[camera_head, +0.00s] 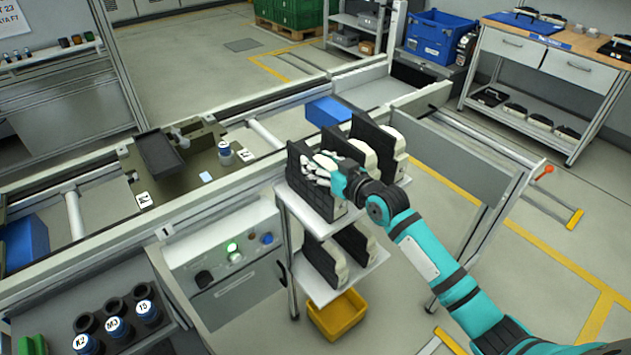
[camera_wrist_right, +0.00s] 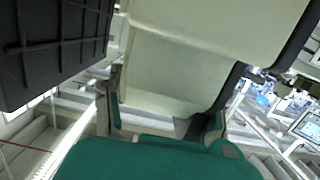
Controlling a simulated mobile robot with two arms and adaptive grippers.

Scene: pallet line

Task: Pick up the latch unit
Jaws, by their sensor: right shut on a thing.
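Several black-and-cream units stand upright in a row on the upper shelf of a small white rack. I take these to be the latch units; no label is readable. The nearest one (camera_head: 308,190) shows a black face, and others (camera_head: 377,138) stand behind it. My right gripper (camera_head: 325,170) is at the front of the row. In the right wrist view, its fingers (camera_wrist_right: 163,118) are shut on a cream unit with a black edge (camera_wrist_right: 175,65). A black ribbed panel (camera_wrist_right: 60,45) is beside it. I cannot tell whether the held unit touches the shelf. My left gripper is out of view.
Two more units (camera_head: 325,262) are on the lower shelf, above a yellow bin (camera_head: 338,314). A conveyor frame (camera_head: 265,108) with a dark fixture plate (camera_head: 195,170) lies to the left. A control box (camera_head: 225,255) stands left of the rack.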

